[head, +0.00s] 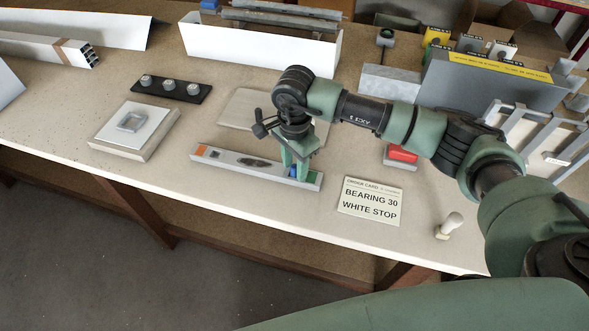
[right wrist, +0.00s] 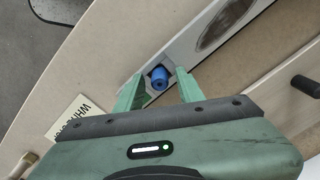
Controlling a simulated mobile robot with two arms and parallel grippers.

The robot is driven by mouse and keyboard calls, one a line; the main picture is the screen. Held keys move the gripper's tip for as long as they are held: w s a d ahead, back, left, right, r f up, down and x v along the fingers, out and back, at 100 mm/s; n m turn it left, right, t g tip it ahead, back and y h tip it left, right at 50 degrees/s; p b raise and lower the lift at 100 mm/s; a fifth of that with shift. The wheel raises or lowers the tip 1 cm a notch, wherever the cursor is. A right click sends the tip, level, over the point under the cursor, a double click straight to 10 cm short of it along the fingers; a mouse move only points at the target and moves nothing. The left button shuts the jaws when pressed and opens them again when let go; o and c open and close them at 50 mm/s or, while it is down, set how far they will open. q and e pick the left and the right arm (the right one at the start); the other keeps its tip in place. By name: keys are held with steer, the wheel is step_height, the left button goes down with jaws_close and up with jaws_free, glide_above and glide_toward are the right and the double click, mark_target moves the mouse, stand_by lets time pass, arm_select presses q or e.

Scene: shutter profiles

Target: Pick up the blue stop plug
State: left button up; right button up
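The blue stop plug (right wrist: 160,77) is a small blue cylinder in the right wrist view. It sits at one end of a long pale profile (right wrist: 190,48). My right gripper (head: 299,176) points down over the profile's right end. In the right wrist view its fingers (right wrist: 160,80) are apart, one on each side of the plug, with a gap visible. My left gripper is not in view.
An order card (head: 370,202) reads "BEARING 30 WHITE STOP". A white plug-like piece (head: 449,225) stands right of it. A red block (head: 403,154) lies behind my arm. A black strip with knobs (head: 170,89) and a square plate (head: 131,124) are at left.

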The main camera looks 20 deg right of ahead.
jaws_close()
steer(key=shift+r, duration=0.15)
